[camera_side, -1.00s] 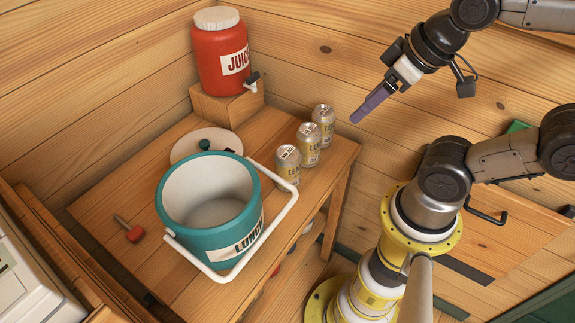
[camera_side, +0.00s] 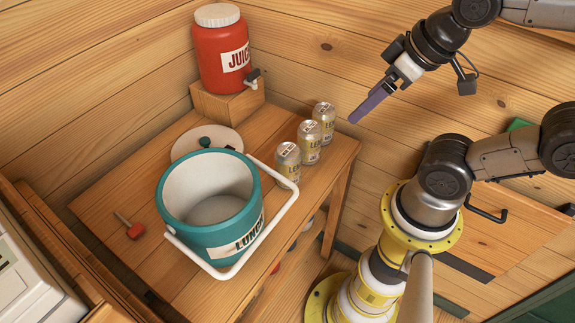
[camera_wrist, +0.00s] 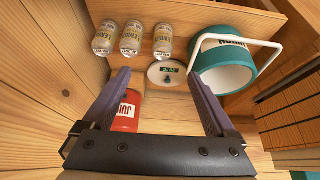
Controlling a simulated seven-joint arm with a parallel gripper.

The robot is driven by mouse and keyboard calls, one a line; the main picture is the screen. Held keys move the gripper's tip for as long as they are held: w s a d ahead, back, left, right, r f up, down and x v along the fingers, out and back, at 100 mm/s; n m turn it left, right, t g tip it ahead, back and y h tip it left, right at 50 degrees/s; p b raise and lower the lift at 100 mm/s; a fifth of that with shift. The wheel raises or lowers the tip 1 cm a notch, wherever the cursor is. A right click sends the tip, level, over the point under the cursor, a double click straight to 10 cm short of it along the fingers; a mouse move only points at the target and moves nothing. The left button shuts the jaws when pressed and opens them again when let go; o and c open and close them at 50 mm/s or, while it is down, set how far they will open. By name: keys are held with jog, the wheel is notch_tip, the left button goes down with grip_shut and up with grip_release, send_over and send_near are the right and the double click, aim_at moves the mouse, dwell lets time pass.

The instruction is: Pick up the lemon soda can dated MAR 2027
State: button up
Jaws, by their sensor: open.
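My gripper (camera_side: 354,119) is open and empty, in the air to the right of the far can. Its two fingers (camera_wrist: 158,76) frame the lower wrist view.
A red juice jug (camera_side: 218,68) sits on a wooden block (camera_side: 228,102). A red-headed tool (camera_side: 135,231) lies at left. Wooden walls stand behind.

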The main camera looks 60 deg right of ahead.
jog(key=shift+o, duration=0.2)
jog(key=n+g, duration=0.4)
jog(key=n, duration=1.5)
send_over(288, 150)
notch_tip(288, 150, down, 9)
jog(key=shift+g, duration=0.8)
notch_tip(288, 150, down, 12)
jog(key=shift+r, duration=0.1)
jog(key=shift+d+f, duration=0.15)
jog(key=shift+f, duration=2.85)
